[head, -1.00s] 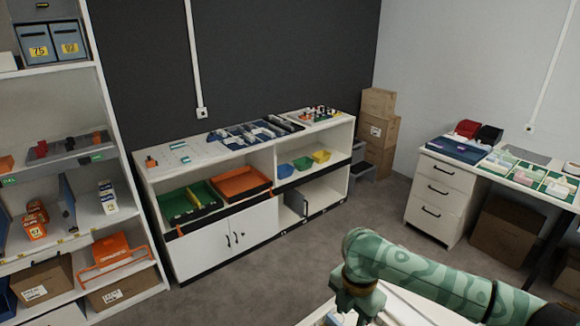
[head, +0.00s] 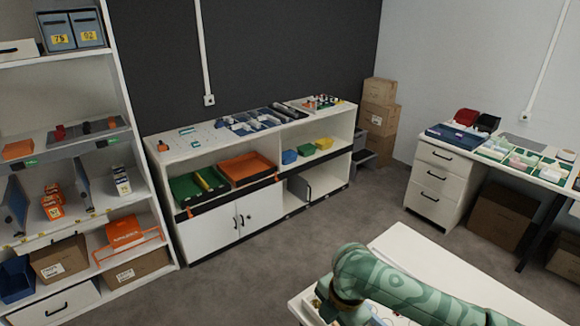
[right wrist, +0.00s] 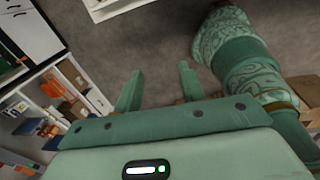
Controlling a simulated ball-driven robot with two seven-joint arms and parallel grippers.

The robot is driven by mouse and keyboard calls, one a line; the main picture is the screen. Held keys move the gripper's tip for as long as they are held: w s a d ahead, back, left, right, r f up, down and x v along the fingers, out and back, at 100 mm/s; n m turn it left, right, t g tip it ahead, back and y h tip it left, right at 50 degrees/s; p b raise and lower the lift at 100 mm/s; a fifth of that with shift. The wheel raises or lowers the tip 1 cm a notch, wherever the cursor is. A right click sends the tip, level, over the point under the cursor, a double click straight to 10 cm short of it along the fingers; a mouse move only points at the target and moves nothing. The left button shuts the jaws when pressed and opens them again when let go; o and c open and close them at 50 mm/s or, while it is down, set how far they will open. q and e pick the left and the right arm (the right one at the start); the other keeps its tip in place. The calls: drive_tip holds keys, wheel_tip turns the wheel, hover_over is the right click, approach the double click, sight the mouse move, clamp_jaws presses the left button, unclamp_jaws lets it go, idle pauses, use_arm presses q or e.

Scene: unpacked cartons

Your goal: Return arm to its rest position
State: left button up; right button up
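My right arm (head: 400,285) is green with a leafy pattern. It comes in from the lower right of the head view and bends down near the bottom middle, over a white-topped table. My right gripper's fingertips are not visible in the head view. In the right wrist view the right gripper (right wrist: 158,82) has its two green fingers apart, with nothing between them and grey floor beyond. My left gripper does not show in either view.
A white table (head: 405,245) stands close in front, under my right arm. A low cabinet (head: 215,242) with trays lies beyond, a tall shelf (head: 140,170) at left, and a desk with drawers (head: 432,190) at right. The grey floor between is clear.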

drive_tip(key=s+a+m+t+y, duration=0.2)
drive_tip(key=s+a+m+t, duration=0.1)
drive_tip(key=s+m, duration=0.25)
drive_tip(key=s+d+r+m+t+h, duration=0.15)
drive_tip(key=s+d+m+h, duration=0.35)
drive_tip(key=d, duration=0.6)
drive_tip(key=s+d+r+m+t+h, duration=0.1)
drive_tip(key=s+d+m+t+h, duration=0.15)
drive_tip(key=s+d+m, duration=0.7)
wheel_tip(320, 180, down, 36)
drive_tip(key=s+a+n+g+y+b, duration=0.2)
drive_tip(key=s+g+y+b, duration=0.15)
drive_tip(key=b, duration=0.45)
use_arm(q)
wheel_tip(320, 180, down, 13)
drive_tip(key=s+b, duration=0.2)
drive_tip(key=b, duration=0.2)
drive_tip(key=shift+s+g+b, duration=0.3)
drive_tip(key=shift+b, duration=0.1)
use_arm(e)
drive_tip(key=s+f+m+g, duration=0.3)
drive_tip(key=s+f, duration=1.5)
drive_tip(key=shift+d+f+y, duration=0.25)
drive_tip(key=shift+y, duration=0.15)
